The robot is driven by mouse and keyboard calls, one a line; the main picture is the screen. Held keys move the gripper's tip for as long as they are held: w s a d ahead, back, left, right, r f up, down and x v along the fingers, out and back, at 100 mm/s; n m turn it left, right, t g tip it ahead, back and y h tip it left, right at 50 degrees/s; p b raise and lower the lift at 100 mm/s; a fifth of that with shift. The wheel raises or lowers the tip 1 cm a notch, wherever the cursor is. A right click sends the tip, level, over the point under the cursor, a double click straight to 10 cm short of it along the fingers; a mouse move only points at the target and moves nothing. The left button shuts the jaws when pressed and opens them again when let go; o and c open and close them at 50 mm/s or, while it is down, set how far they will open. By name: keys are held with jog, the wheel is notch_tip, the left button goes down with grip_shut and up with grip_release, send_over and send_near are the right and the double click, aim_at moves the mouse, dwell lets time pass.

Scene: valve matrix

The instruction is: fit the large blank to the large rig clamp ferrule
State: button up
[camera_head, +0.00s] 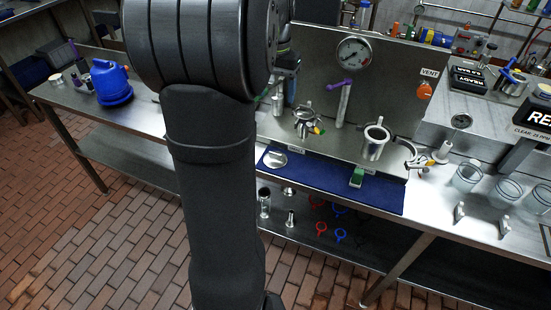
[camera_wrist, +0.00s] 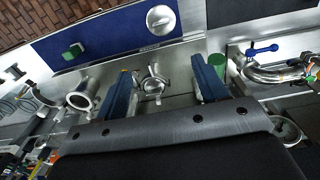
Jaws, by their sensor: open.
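A round silver disc, which looks like the blank, lies on the blue mat (camera_head: 330,186) left of centre (camera_head: 275,159); the disc also shows in the wrist view (camera_wrist: 160,19). Two metal stubs stand behind the mat: a wide open-topped one at right (camera_head: 375,141) and a narrower one with a clamp (camera_head: 305,121). I cannot tell for certain which is the large ferrule. In the wrist view, my gripper (camera_wrist: 163,70) is open and empty, its blue fingers apart with the clamped stub (camera_wrist: 152,84) seen between them. The wide stub (camera_wrist: 82,96) is left of the fingers there.
A green block (camera_head: 356,177) lies on the mat's right side. A purple-handled valve (camera_head: 341,88) and pressure gauge (camera_head: 354,54) are behind. A blue jug (camera_head: 112,84) stands far left. Glass jars (camera_head: 467,173) are at right. The mat's middle is clear.

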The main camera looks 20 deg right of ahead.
jog(key=t+h, duration=0.1)
send_near(275, 153)
notch_tip(275, 153, down, 3)
jog(key=shift+s, duration=0.1)
jog(key=shift+w+d+f, duration=0.15)
jog(key=shift+f, duration=0.9)
jog(key=shift+w+d+f, duration=0.15)
jog(key=shift+f, duration=0.85)
jog(key=shift+w+d+f, duration=0.15)
jog(key=shift+w+f, duration=0.05)
jog(key=shift+f, duration=0.85)
jog(key=shift+c, duration=0.4)
jog(key=c, duration=1.1)
